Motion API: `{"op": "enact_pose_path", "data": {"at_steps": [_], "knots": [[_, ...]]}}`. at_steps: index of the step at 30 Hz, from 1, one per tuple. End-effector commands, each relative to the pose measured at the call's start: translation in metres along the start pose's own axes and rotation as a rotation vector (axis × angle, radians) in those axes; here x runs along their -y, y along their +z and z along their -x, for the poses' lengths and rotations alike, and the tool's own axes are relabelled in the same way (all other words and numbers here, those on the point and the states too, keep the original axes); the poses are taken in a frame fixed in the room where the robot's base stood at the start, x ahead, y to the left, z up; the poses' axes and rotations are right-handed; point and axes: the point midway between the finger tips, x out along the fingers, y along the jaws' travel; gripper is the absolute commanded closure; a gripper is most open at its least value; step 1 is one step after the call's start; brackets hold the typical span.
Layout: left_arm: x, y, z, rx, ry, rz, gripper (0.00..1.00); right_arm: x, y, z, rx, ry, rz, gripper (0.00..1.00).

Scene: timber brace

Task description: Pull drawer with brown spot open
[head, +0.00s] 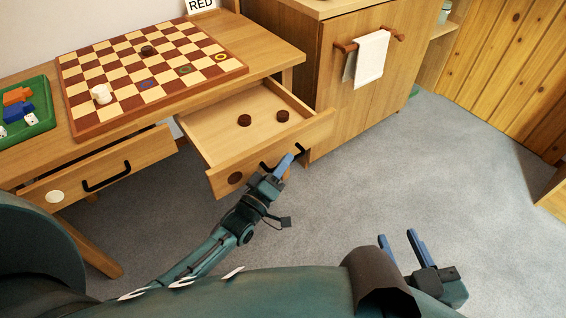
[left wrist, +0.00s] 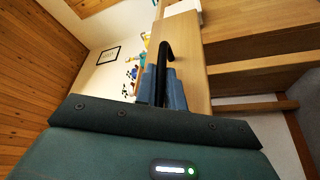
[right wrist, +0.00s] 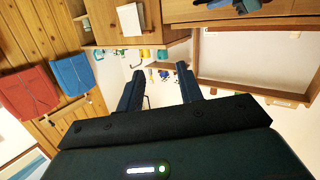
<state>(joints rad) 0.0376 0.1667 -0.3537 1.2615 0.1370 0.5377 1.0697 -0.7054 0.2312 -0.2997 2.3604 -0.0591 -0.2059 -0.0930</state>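The drawer with the brown spot (head: 235,178) stands pulled well out from under the table, on the right. Two dark round pieces (head: 244,120) lie on its floor. Its black handle (head: 299,150) is on the front panel, partly hidden by my left gripper (head: 283,166). In the left wrist view the black handle (left wrist: 164,58) runs between the blue fingers (left wrist: 162,88), which are close together on it. My right gripper (head: 401,247) is open and empty, above the grey floor, away from the drawer.
The other drawer (head: 105,170), with a pale spot, looks shut at the left. A checkerboard (head: 150,72) and a green tray (head: 28,115) are on the table. A wooden cabinet (head: 345,90) with a towel (head: 369,58) stands to the right.

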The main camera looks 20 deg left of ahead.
Motion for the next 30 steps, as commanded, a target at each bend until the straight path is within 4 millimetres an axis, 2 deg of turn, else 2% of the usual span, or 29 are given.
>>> {"op": "enact_pose_path", "data": {"at_steps": [1,8,17,20,23,30], "knots": [[0.001,0.0,0.001,0.001,-0.002,-0.001,0.86,0.0,0.0,0.0,0.0,0.0,0.0,0.64],[0.001,0.0,0.0,0.0,-0.001,0.0,0.68,0.0,0.0,0.0,-0.001,-0.002,0.003,0.64],[0.0,0.0,0.004,0.0,-0.002,0.0,0.68,0.0,-0.001,0.001,0.0,-0.003,0.004,0.64],[0.0,-0.001,0.015,0.001,-0.003,0.0,0.68,0.0,-0.002,0.001,0.009,-0.006,0.0,0.64],[0.0,-0.001,0.034,0.002,-0.005,-0.001,0.68,0.001,-0.002,0.002,0.034,-0.01,-0.006,0.64],[0.0,-0.001,0.088,0.002,-0.005,0.001,0.68,-0.002,-0.002,0.005,0.09,-0.013,-0.024,0.64]]}}
